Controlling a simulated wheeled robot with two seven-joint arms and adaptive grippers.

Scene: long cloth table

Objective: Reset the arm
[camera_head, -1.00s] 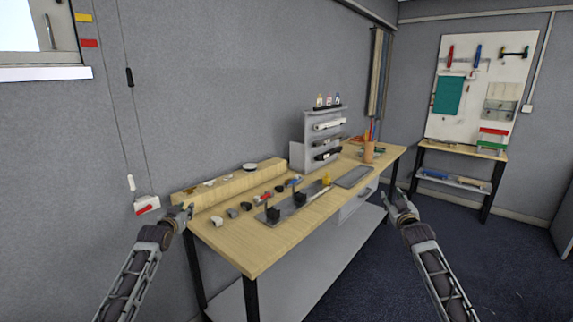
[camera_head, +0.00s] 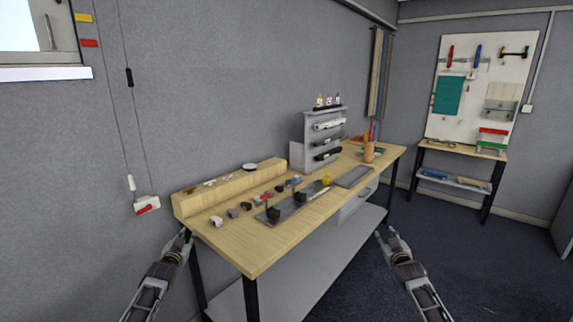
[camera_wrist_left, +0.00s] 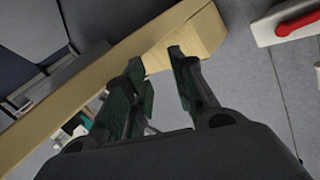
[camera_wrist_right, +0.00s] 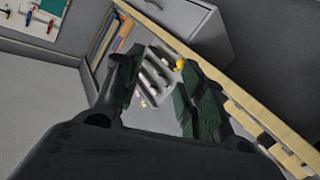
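My left gripper (camera_head: 184,236) is at the near left corner of the long wooden workbench (camera_head: 262,247), just off its edge in the head view. In the left wrist view its two fingers (camera_wrist_left: 157,72) stand apart with nothing between them, and the bench's wooden edge shows beyond them. My right gripper (camera_head: 385,235) is to the right of the bench's front side, over the dark floor. In the right wrist view its fingers (camera_wrist_right: 155,72) are apart and empty, with the bench farther off behind them.
A grey rack (camera_head: 308,140) stands on the bench near the wall, among several small parts and a grey tray (camera_head: 290,207). A red-and-white wall box (camera_head: 147,205) hangs left of the bench. A second bench (camera_head: 462,168) stands at the far right. The floor (camera_head: 480,260) on the right is clear.

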